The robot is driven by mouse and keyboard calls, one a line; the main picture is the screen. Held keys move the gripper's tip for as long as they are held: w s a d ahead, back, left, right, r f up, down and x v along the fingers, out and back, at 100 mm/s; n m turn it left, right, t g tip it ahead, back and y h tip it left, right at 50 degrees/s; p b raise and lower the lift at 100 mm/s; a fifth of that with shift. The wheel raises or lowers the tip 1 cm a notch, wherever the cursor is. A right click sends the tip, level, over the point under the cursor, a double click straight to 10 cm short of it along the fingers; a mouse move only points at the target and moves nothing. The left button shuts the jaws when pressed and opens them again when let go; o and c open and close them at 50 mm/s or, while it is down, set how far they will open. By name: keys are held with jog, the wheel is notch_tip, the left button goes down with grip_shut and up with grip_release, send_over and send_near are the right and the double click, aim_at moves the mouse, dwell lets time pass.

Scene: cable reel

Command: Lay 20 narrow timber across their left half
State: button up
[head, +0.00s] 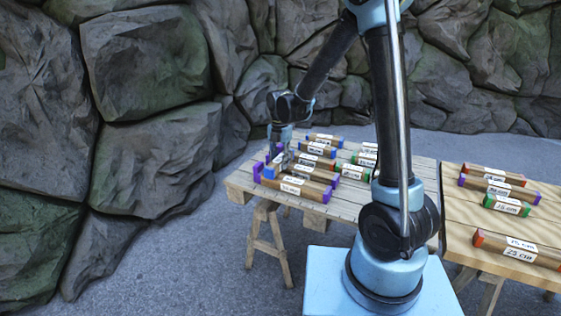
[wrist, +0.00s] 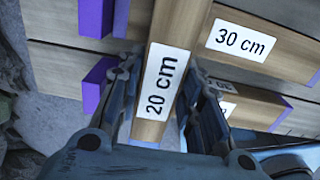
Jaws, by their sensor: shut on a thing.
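My gripper (wrist: 160,110) is shut on a narrow timber labelled 20 cm (wrist: 163,80), with one finger on each side of it. In the head view my gripper (head: 279,148) is at the left end of the near timbers, and the held timber (head: 268,172) shows a blue end there. It runs crosswise over purple-ended timbers (head: 307,188) that lie side by side, near their left ends. One of these reads 30 cm (wrist: 240,40) in the wrist view. I cannot tell whether the held timber touches them. My fingers hide part of its sides.
Several more labelled timbers, some with green ends (head: 353,172), lie farther back on the slatted trestle table (head: 238,184). A second table (head: 455,232) at the right holds several spaced timbers, including one reading 25 cm (head: 517,251). A rock wall (head: 150,150) stands at the left and back.

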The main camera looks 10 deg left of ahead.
jog(key=shift+f, duration=0.3)
dwell(0.4)
jog(key=o, duration=1.2)
